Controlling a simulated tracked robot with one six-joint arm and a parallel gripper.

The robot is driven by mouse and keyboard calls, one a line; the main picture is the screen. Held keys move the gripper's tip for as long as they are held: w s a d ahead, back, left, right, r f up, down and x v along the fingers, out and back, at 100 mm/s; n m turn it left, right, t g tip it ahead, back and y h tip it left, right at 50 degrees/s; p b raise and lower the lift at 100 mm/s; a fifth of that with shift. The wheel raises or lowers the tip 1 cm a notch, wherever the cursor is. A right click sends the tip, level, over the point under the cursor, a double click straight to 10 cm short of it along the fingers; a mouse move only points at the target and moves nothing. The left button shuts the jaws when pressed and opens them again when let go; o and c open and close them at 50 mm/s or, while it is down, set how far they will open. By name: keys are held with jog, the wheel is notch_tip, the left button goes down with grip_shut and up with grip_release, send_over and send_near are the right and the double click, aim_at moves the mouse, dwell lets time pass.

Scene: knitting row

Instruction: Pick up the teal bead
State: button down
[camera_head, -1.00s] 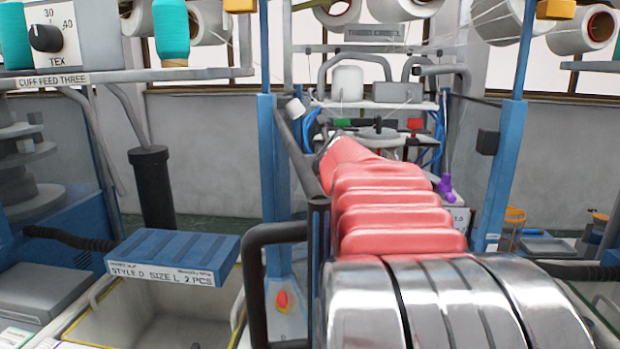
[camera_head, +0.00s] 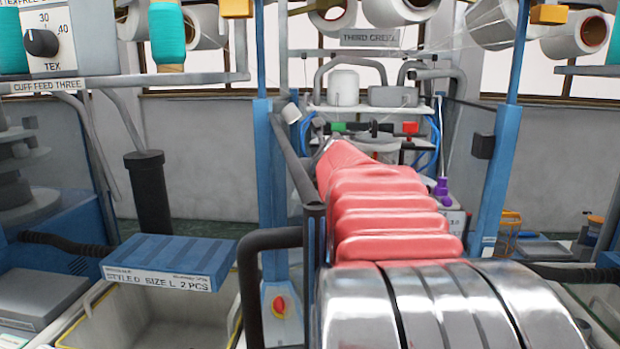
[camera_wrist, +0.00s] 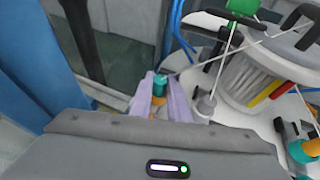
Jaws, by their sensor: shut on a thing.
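The teal bead (camera_wrist: 160,84) shows in the wrist view between the two pale lilac fingers of my gripper (camera_wrist: 161,98), which are shut on it. Its top stands a little above the fingertips. A small orange part (camera_wrist: 157,101) shows just below it between the fingers. My arm's red ribbed sleeve fills the middle of the head view, and I cannot make out the bead or my fingers there.
Right of my fingers in the wrist view are a hanging cord with a grey weight (camera_wrist: 207,104) and a white ribbed spool (camera_wrist: 255,80). A teal and orange part (camera_wrist: 304,150) is at lower right. A blue post (camera_head: 278,190) stands left of my arm.

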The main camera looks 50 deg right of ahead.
notch_tip(320, 180, up, 10)
jog(key=shift+f, duration=0.15)
dwell(0.3)
jog(key=shift+s, duration=0.15)
dwell(0.5)
